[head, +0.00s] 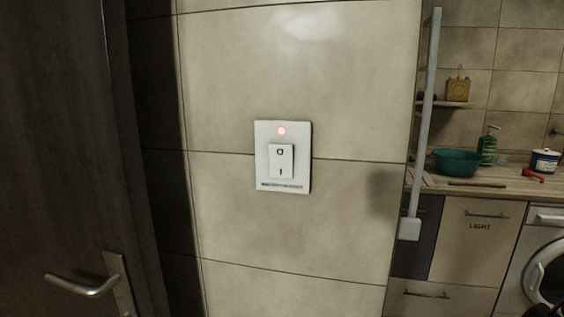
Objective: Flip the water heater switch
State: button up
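The water heater switch (281,161) is a white rocker on a white wall plate (262,143), in the middle of the head view. The rocker has an "O" mark at its top and an "I" mark at its bottom. My gripper does not show in this view.
A dark door with a metal handle (82,287) is at the left. At the right are a white vertical rail (424,130), a counter with a green basin (456,163), a green bottle (488,147) and a washing machine (547,262). The tiled wall around the switch is bare.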

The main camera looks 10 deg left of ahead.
aim_at(280, 155)
jog(key=z, duration=3.1)
jog(key=k, duration=1.75)
jog(key=u, duration=1.45)
